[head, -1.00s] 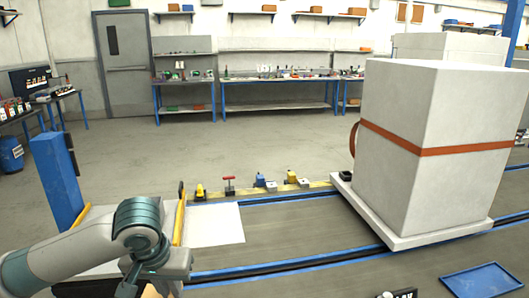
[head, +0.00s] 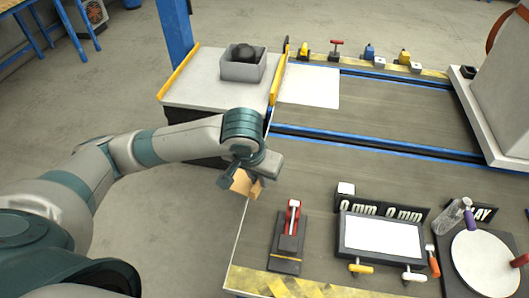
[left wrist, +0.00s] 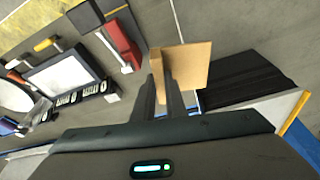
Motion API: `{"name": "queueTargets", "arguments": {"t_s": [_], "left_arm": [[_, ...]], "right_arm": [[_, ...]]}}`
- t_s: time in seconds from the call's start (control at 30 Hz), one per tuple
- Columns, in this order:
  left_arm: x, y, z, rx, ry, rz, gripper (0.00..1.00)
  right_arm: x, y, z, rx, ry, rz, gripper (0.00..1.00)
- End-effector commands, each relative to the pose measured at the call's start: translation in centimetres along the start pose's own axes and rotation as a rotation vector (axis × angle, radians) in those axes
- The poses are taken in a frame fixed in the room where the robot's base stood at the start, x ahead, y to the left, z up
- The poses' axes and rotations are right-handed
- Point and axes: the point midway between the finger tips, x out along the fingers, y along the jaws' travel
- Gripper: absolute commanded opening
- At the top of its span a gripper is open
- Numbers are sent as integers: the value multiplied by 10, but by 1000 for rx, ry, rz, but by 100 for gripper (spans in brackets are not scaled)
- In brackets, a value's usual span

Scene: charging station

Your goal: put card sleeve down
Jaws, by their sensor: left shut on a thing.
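My left gripper (left wrist: 168,92) is shut on the card sleeve (left wrist: 188,68), a flat tan piece that sticks out past the fingertips in the left wrist view. In the head view the card sleeve (head: 243,184) shows below my left gripper (head: 240,172), partly hidden by it. It is held near the left edge of the grey work surface, in front of the white-topped stand. I cannot tell its exact height above the surface. My right gripper is not in view.
A red-handled clamp (head: 292,220) stands right of the gripper. Further right are a framed white panel (head: 370,237), a bottle (head: 450,218) and a white disc (head: 486,262). A grey bin (head: 243,66) stands on the stand (head: 200,90). A white sheet (head: 312,86) lies behind.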

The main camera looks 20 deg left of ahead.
Motion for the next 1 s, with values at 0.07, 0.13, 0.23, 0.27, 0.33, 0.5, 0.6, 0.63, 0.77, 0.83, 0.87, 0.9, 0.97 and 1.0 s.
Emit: {"name": "queueTargets", "arguments": {"t_s": [0.07, 0.13, 0.23, 0.27, 0.33, 0.5, 0.6, 0.63, 0.77, 0.83, 0.87, 0.9, 0.97, 1.0], "left_arm": [[11, 1, 18, 0, -6, 2, 0], [19, 1, 31, -2, -6, 2, 0], [28, 0, 49, -6, -5, 1, 0], [30, 0, 54, -7, -6, 1, 0], [34, 0, 63, -10, -4, 0, 0], [40, -1, 77, -15, -1, -2, 0], [41, -1, 81, -16, -1, -2, 0], [42, -1, 82, -16, 0, -3, 0], [42, -2, 82, -16, 1, -3, 0], [42, -2, 82, -16, 1, -3, 0], [42, -2, 81, -16, 1, -3, 0], [42, -2, 81, -16, 1, -3, 0], [42, -2, 81, -16, 0, -3, 0], [42, -2, 81, -16, 0, -3, 0]], "right_arm": [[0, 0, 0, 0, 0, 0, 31], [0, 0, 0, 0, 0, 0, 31], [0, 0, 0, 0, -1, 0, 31], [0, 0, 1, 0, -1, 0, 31], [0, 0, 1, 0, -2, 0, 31], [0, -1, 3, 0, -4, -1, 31], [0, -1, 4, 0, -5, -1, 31], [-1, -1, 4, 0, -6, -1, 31], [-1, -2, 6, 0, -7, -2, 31], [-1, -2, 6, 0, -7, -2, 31], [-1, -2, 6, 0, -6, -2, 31], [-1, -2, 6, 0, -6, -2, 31], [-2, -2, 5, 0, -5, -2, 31], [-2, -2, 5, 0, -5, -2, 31]]}}
